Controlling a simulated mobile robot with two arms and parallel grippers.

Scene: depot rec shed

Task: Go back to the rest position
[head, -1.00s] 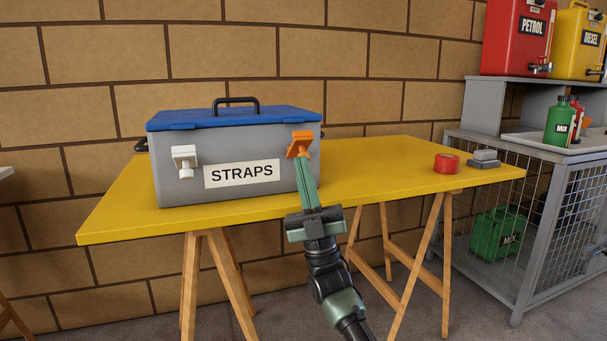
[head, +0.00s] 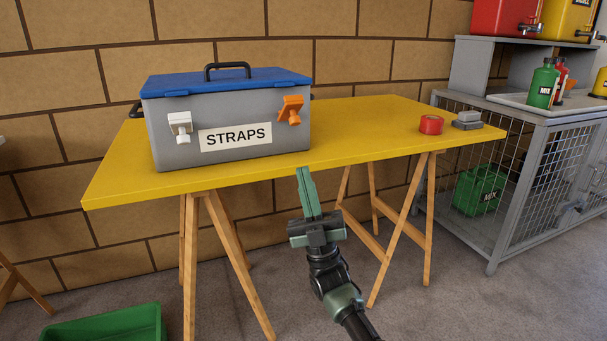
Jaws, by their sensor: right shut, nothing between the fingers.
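My right gripper (head: 305,178) is shut and empty, in front of the yellow table's front edge. It is apart from the grey STRAPS box (head: 180,150). The box stands on the left part of the yellow table (head: 375,125), with its blue lid (head: 225,83) down. A white latch (head: 180,125) is on the box front at left and an orange latch (head: 291,110) at right. My left gripper does not show.
Red tape (head: 431,124) and a grey block (head: 467,121) lie at the table's right end. A wire cage cabinet (head: 508,182) stands to the right. A green crate (head: 110,325) is on the floor at lower left. Wooden trestle legs (head: 235,260) stand under the table.

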